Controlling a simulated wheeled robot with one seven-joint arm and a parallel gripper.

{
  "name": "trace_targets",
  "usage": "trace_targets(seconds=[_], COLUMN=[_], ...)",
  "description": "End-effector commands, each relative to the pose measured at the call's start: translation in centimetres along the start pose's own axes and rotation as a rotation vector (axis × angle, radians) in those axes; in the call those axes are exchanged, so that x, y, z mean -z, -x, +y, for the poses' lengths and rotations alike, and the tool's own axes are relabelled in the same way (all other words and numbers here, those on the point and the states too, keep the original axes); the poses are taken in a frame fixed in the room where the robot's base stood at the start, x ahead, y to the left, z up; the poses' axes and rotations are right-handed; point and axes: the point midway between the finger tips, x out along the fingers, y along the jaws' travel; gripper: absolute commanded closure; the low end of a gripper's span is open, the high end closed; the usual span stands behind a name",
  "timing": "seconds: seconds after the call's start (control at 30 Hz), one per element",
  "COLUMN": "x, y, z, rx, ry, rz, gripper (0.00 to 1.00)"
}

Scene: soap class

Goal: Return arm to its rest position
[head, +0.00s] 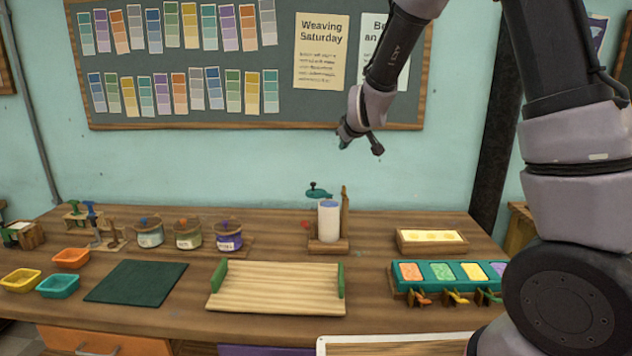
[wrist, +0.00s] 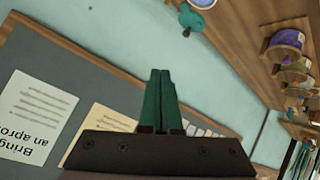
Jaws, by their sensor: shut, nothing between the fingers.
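My gripper (head: 360,142) is raised in the air in front of the wall in the head view, above the back of the wooden table (head: 375,285). In the wrist view my gripper (wrist: 160,75) shows its two green fingers pressed together, with nothing between them. It is apart from every object on the table. My arm is bent, coming from the right side of the head view and reaching up beyond the top edge, then down to the gripper.
A white cylinder (head: 329,222) stands on a wooden stand at the table's back. In front are a slatted wooden tray (head: 275,289), a dark green mat (head: 137,281) and a teal mould (head: 397,282) with coloured blocks. Several jars (head: 188,235) stand left. A pinboard (head: 200,62) hangs behind.

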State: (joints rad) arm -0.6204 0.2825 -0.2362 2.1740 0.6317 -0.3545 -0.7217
Motion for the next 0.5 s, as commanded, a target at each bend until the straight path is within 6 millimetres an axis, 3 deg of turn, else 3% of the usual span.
trace_targets(seconds=[0.03,0.2,0.37,0.5], x=[0.2,-0.7,-2.8,-5.6], y=[2.4,10.2,18.1,24.9], z=[1.8,5.3,7.2,7.7], rx=[0.023,0.109,0.157,0.165], ry=[-0.083,-0.336,-0.541,-0.704], rz=[-0.005,-0.057,-0.121,-0.190], gripper=[1.00,1.00,1.00,1.00])
